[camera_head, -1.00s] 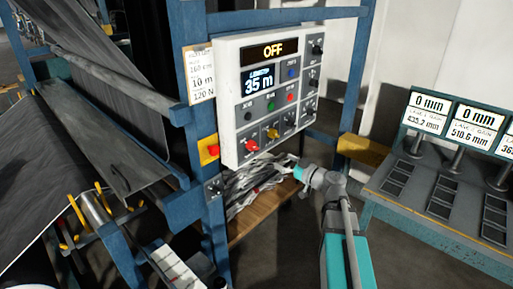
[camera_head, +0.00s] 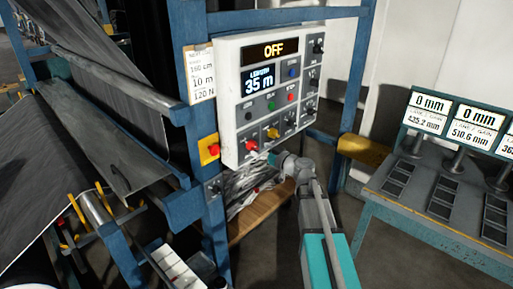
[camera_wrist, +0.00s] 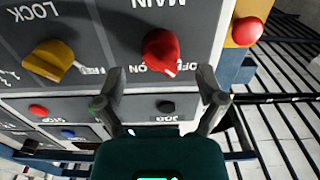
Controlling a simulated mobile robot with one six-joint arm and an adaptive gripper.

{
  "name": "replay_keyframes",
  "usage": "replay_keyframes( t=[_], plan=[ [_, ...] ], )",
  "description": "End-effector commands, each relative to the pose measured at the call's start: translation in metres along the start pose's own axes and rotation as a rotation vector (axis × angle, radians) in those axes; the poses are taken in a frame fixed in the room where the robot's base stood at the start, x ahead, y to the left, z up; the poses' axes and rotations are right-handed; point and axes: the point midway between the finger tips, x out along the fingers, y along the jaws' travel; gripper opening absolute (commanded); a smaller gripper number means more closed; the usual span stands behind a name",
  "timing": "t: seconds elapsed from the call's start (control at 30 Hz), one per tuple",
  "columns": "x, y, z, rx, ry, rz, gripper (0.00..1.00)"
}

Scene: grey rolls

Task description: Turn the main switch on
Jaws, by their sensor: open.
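The main switch is a red rotary knob (camera_head: 252,146) low on the grey control panel (camera_head: 229,115). The panel's display (camera_head: 270,50) reads OFF. In the wrist view, which shows the panel upside down, the red knob (camera_wrist: 161,48) sits under the MAIN label, with OFF and ON marked beside it. My gripper (camera_wrist: 160,78) is open. Its two fingers are spread to either side of the knob's line, and nothing is between them. In the head view my gripper (camera_head: 273,158) is just below and right of the knob; its tips are hard to make out there.
A yellow LOCK knob (camera_wrist: 48,60) sits beside the main switch. A red button on a yellow box (camera_head: 209,148) is on the blue post left of the panel. A gauge bench (camera_head: 395,215) stands at the right. Fabric rolls fill the left.

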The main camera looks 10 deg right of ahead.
Motion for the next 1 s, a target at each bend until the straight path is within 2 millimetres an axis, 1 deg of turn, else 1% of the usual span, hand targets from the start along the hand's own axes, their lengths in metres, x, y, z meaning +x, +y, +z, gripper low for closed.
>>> replay_keyframes(
  t=[0.03, 0.23, 0.4, 0.67, 0.77, 0.8, 0.87, 1.0],
  plan=[
    [0.009, 0.001, 0.000, 0.000, 0.000, -0.002, 0.89],
    [0.025, 0.001, 0.000, 0.000, 0.000, 0.000, 0.89],
    [0.029, 0.000, 0.000, 0.000, 0.000, 0.000, 0.89],
    [0.029, 0.000, 0.000, 0.000, 0.000, 0.001, 0.89],
    [0.029, 0.000, 0.000, 0.000, 0.000, 0.001, 0.72],
    [0.029, 0.000, 0.000, 0.000, 0.000, 0.001, 0.65],
    [0.029, 0.000, 0.000, 0.000, 0.000, 0.001, 0.53],
    [0.029, 0.001, 0.000, 0.000, 0.000, 0.001, 0.27]
  ],
)
